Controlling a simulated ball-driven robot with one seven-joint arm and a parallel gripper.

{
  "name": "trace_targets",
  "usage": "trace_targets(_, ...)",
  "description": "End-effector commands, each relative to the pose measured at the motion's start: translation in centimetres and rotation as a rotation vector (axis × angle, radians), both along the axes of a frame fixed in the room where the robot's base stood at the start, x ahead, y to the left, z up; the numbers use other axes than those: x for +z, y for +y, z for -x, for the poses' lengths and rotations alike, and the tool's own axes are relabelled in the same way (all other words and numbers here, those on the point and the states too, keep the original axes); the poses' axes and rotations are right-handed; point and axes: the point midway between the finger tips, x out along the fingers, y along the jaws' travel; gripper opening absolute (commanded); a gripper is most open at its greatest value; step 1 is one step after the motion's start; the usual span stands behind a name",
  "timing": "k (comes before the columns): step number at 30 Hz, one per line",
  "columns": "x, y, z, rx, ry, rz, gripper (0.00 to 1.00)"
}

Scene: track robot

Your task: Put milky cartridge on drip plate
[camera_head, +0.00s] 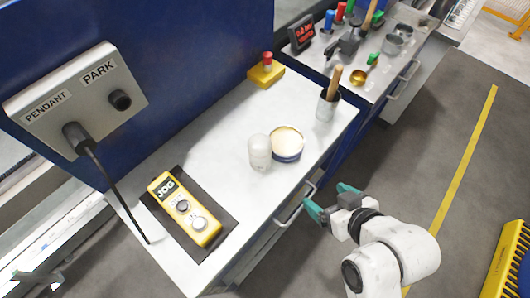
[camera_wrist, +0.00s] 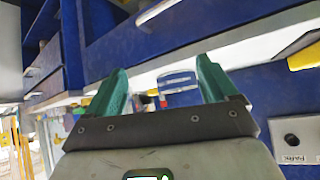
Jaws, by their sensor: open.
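The milky cartridge (camera_head: 259,152) is a whitish translucent cylinder standing upright on the light-topped bench. Beside it on the right is a round dish (camera_head: 287,155) with a cream top and dark blue side, which may be the drip plate. The cartridge stands on the bench, not on the dish; I cannot tell whether they touch. My gripper (camera_head: 329,199) has green fingers, spread open and empty, off the bench's right edge near a drawer handle. In the wrist view my gripper (camera_wrist: 163,68) also shows open, with nothing between the fingers. Neither cartridge nor dish is clear there.
A yellow JOG pendant (camera_head: 184,207) lies on a dark mat at the bench's near left. A cup (camera_head: 327,106) with a wooden handle stands at the far right corner, and a yellow box with a red button (camera_head: 266,70) at the back.

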Motion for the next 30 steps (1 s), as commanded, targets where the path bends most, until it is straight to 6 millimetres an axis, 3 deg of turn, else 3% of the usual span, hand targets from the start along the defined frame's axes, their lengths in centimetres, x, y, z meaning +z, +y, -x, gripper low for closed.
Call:
trace_targets(6,5.0,7.7,-2.8,0.167,-0.287,-0.144,0.86)
trace_targets(9,6.7,9.8,-3.2,0.205,-0.367,-0.191,0.86)
trace_targets(13,7.4,11.1,-3.9,0.220,-0.404,-0.214,0.86)
trace_targets(21,6.3,13.4,-6.7,0.217,-0.404,-0.213,0.86)
trace_targets(30,5.6,14.8,-8.5,0.218,-0.402,-0.211,0.86)
